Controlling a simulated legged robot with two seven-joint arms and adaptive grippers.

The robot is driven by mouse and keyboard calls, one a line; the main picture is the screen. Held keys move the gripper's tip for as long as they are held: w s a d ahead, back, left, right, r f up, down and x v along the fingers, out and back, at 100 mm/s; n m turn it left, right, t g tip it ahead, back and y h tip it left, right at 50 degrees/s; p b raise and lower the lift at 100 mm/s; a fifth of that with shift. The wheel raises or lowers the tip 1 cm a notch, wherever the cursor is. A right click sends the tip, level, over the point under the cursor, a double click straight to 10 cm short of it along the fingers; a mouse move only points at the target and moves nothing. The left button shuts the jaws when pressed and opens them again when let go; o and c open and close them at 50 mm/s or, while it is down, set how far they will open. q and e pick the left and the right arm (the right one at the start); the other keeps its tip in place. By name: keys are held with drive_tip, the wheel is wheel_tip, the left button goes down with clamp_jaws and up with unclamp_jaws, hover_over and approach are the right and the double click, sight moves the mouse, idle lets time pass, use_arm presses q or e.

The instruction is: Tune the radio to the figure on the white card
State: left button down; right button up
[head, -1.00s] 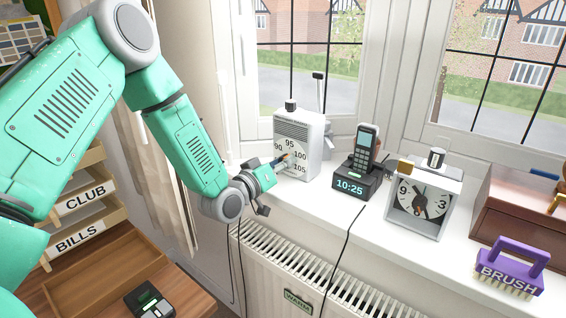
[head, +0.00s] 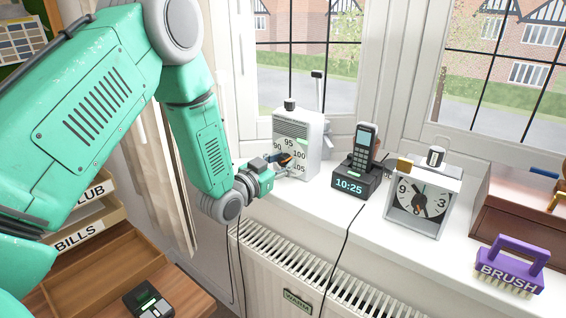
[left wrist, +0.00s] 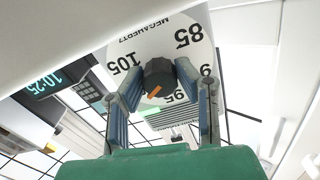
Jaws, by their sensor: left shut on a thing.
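The radio (head: 311,134) is a white upright box on the windowsill with a dark knob on its top. Its front has a dial numbered 85 to 105, with the 85 readable in the left wrist view. My left gripper (head: 285,163) is at the dial, its fingers on either side of the black tuning knob (left wrist: 158,75) and shut on it. The knob's orange mark points to the lower left in the left wrist view, between 95 and 105; the exact reading is unclear. I cannot make out the white card. My right gripper is out of view.
Right of the radio stand a phone on a clock base (head: 357,183) reading 10:25, a square clock (head: 421,203) and a purple brush (head: 511,268). A radiator (head: 290,262) is below the sill. Letter trays (head: 75,236) stand at the left.

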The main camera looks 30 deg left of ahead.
use_arm(q)
drive_tip(key=shift+s+f, duration=0.15)
drive_tip(key=shift+f, duration=0.15)
drive_tip(key=c, duration=1.2)
unclamp_jaws()
drive_tip(key=shift+r, duration=0.1)
drive_tip(key=shift+a, duration=0.1)
drive_tip(key=s+a, duration=0.1)
drive_tip(key=s, duration=1)
drive_tip(key=shift+s, duration=0.3)
